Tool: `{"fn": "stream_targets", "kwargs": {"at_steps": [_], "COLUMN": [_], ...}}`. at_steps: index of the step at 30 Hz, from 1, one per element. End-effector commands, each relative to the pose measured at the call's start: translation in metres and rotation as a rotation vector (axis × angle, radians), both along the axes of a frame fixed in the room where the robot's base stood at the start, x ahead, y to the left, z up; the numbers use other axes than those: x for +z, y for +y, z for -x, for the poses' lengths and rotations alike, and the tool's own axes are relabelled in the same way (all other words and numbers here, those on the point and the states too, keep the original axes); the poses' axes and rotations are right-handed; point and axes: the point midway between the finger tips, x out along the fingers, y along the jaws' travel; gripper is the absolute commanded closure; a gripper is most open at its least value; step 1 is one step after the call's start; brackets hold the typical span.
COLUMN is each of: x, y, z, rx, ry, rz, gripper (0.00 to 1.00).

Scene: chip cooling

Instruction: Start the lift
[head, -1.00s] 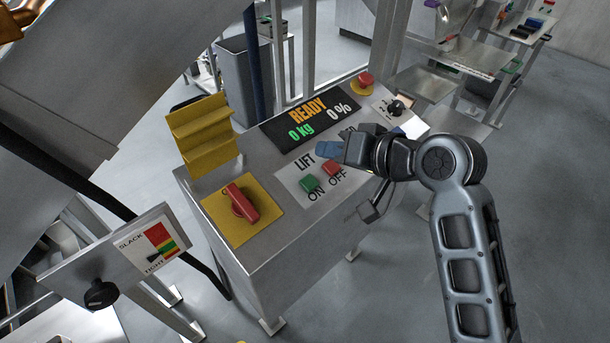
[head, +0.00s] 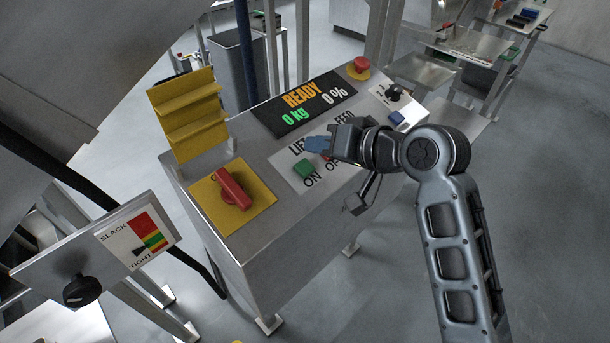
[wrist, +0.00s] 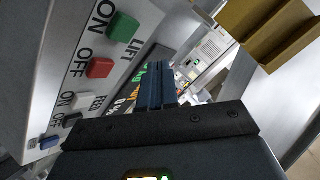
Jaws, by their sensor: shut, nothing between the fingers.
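The control panel (head: 225,262) has a white LIFT plate with a green ON button (head: 303,169) and a red OFF button (head: 328,156). In the wrist view the green ON button (wrist: 123,28) and the red OFF button (wrist: 99,68) sit left of my fingers. My gripper (head: 318,144) is shut and empty above the LIFT plate, just beyond the buttons. It partly covers the LIFT label and the red button in the head view. The shut fingers also show in the wrist view (wrist: 156,85). The display (head: 303,103) reads READY, 0 kg, 0 %.
A red rotary switch (head: 232,188) on a yellow plate is at the panel's left, below a yellow holder (head: 188,112). A red stop button (head: 359,66), black knob (head: 394,93) and blue button (head: 396,118) are at the right. A SLACK/TIGHT gauge (head: 140,240) stands lower left.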

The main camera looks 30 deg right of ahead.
Motion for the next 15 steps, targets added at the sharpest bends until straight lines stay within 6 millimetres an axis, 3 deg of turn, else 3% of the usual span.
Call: {"fn": "stream_targets", "kwargs": {"at_steps": [1,6,15], "x": [-0.013,-0.029,-0.038], "y": [0.001,0.003,0.004], "z": [-0.002,-0.008,-0.012], "rx": [0.000,0.000,0.000], "ry": [0.000,0.000,0.000], "rz": [0.001,0.000,0.001], "gripper": [1.00,1.00,1.00]}}
